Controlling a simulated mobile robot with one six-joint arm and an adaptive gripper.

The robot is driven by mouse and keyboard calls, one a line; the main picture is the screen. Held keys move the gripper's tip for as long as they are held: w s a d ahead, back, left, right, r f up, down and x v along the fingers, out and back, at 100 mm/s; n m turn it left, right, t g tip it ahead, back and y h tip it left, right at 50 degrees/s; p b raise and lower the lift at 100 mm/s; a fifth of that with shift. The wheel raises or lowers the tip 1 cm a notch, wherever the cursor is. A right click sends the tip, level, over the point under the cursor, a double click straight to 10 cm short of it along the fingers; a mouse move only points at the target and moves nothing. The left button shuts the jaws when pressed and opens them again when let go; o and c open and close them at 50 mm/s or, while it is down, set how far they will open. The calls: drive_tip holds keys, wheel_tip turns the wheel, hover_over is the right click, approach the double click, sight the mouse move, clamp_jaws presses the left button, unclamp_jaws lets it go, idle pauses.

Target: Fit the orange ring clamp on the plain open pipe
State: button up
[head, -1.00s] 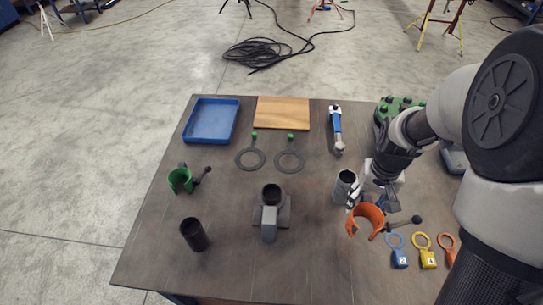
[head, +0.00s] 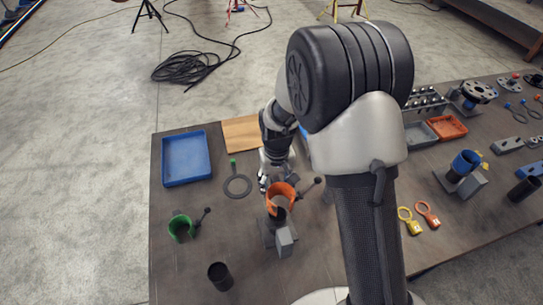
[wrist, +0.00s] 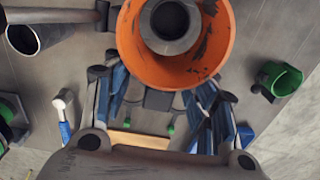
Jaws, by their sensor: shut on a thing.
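The orange ring clamp (head: 270,197) is held at its rear edge by my gripper (head: 265,181), with its lever sticking out to the right. In the wrist view the clamp (wrist: 224,45) hangs in front of my gripper (wrist: 160,92), whose fingers close on its near side. A dark open pipe (head: 279,215) stands upright on a grey block mount.
A green clamp (head: 180,228) and a loose dark tube (head: 220,276) stand to the left. A flat gasket ring (head: 237,185), a blue tray (head: 186,158) and a wooden board (head: 240,133) lie behind. A grey open pipe (wrist: 27,38) shows in the wrist view. My arm hides mid-table.

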sight(274, 192)
drive_tip(key=shift+w+a+r, duration=0.1)
drive_tip(key=shift+w+a, duration=0.15)
drive_tip(key=shift+w, duration=0.15)
drive_tip(key=shift+s+f+b, duration=0.3)
drive_tip(key=shift+f+b, duration=0.2)
drive_tip(key=shift+f, duration=0.5)
drive_tip(key=shift+f+b, duration=1.2)
drive_tip(key=shift+f, duration=0.3)
drive_tip(key=shift+w+a, duration=0.1)
